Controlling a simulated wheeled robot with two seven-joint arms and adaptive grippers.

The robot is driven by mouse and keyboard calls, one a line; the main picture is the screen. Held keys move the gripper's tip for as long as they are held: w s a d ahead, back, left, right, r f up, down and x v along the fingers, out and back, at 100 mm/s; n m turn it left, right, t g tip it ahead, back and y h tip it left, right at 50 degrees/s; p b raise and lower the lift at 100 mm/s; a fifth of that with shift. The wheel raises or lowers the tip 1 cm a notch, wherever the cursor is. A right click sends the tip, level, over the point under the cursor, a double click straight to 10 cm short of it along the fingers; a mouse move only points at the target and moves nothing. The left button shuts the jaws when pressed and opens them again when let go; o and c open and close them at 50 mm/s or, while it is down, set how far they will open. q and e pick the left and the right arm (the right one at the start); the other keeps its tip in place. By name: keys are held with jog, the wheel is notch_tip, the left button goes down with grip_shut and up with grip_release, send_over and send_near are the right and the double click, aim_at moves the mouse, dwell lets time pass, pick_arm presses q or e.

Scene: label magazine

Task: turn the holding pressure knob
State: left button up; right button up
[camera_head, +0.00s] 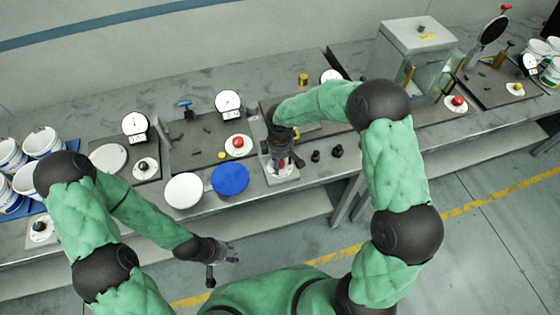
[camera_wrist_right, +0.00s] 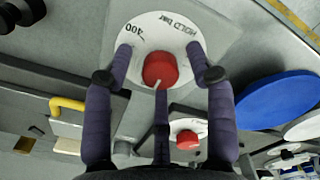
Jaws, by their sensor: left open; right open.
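The holding pressure knob is a red cap (camera_wrist_right: 160,69) on a white dial (camera_wrist_right: 140,33) marked "HOLD bar" and "400" in the right wrist view. In the head view the dial (camera_head: 289,172) is largely hidden under my right gripper (camera_head: 283,165). My right gripper (camera_wrist_right: 161,78) is open, pointing down at the knob, with its fingers spread around the red cap. I cannot tell whether any finger touches it. My left gripper (camera_head: 222,263) is open and empty, in front of the bench and well away from the knob.
Another red knob (camera_head: 238,142) stands on the panel to the left, with a blue disc (camera_head: 230,179) and a white disc (camera_head: 183,190) in front. Black knobs (camera_head: 337,151) stand to the right. A glass-sided cabinet (camera_head: 420,55) stands at the back right.

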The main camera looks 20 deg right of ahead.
grip_shut()
jog(key=shift+f+m+b, duration=0.1)
jog(key=shift+m+b, duration=0.75)
jog(key=shift+m, duration=0.45)
jog(key=shift+m+b, duration=0.5)
jog(key=shift+m, duration=0.8)
grip_release()
